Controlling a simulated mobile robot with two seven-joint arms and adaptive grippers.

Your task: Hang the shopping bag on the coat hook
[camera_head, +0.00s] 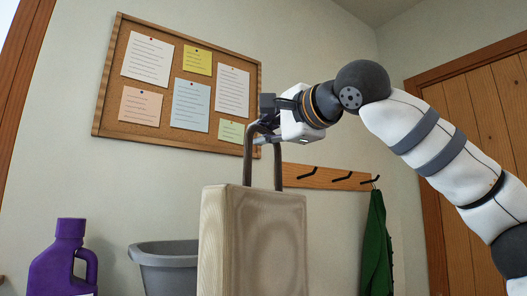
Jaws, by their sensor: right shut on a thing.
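The beige shopping bag (252,240) hangs upright in the middle of the head view, its lower end cut off by the frame. My right gripper (262,133) is shut on the bag's dark handles, above the bag body. The wooden coat rack (325,177) is on the wall to the right of the handles, its left end hidden behind the gripper and bag. Dark coat hooks (308,173) show on it, and the one at the right end (371,180) carries a green garment. My left gripper is not in view.
A green garment (376,245) hangs at the rack's right end. A grey tub (165,262) and a purple jug (64,262) stand at lower left. A cork board (178,134) with notes is on the wall. A wooden door (475,120) is at right.

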